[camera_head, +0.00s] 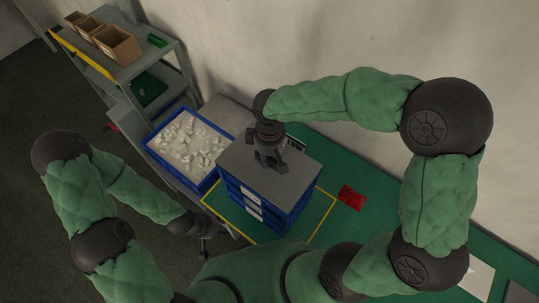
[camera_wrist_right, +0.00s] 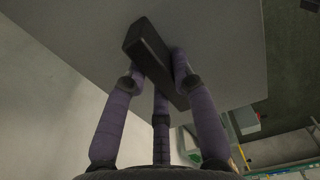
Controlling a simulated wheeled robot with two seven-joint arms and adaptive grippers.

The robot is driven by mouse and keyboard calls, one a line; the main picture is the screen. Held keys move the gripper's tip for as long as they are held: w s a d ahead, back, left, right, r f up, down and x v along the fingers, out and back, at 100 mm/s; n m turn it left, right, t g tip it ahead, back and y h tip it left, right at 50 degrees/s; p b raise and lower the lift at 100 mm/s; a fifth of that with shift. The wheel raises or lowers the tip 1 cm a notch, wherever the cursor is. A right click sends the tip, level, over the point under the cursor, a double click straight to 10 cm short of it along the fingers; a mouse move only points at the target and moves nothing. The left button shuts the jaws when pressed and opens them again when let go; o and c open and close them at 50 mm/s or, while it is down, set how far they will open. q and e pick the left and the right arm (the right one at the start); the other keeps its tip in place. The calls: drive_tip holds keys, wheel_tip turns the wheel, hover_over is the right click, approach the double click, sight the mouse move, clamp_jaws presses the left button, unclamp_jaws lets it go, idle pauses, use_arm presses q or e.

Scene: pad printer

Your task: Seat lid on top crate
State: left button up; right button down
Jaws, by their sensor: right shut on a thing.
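The grey flat lid (camera_head: 233,158) is over the stack of blue crates (camera_head: 283,221) in the head view and covers the top crate's opening. I cannot tell whether a small gap is left between lid and rim. My right gripper (camera_head: 270,163) points down at the lid's middle. In the right wrist view the lid (camera_wrist_right: 225,35) fills the upper part, and my gripper's fingers (camera_wrist_right: 160,75) are shut on its dark bar handle (camera_wrist_right: 145,45). My left gripper (camera_head: 204,247) hangs low left of the stack, apart from it; its fingers are too small to judge.
A blue crate (camera_head: 151,150) of white parts stands left of the stack. A yellow outline (camera_head: 322,222) marks the green bench around the stack. A red object (camera_head: 351,197) lies to the right. A grey shelf (camera_head: 122,72) with cardboard boxes (camera_head: 117,46) stands at the back left.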

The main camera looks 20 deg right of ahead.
drive_tip(key=shift+f+b, duration=0.45)
drive_tip(key=shift+f, duration=0.25)
drive_tip(key=c, duration=0.9)
unclamp_jaws()
drive_tip(key=shift+c, duration=0.2)
drive_tip(key=shift+r, duration=0.2)
drive_tip(key=shift+r+p, duration=2.85)
drive_tip(key=shift+r, duration=0.75)
drive_tip(key=shift+r+p, duration=1.5)
drive_tip(key=shift+r, duration=0.55)
drive_tip(key=shift+f, duration=0.1)
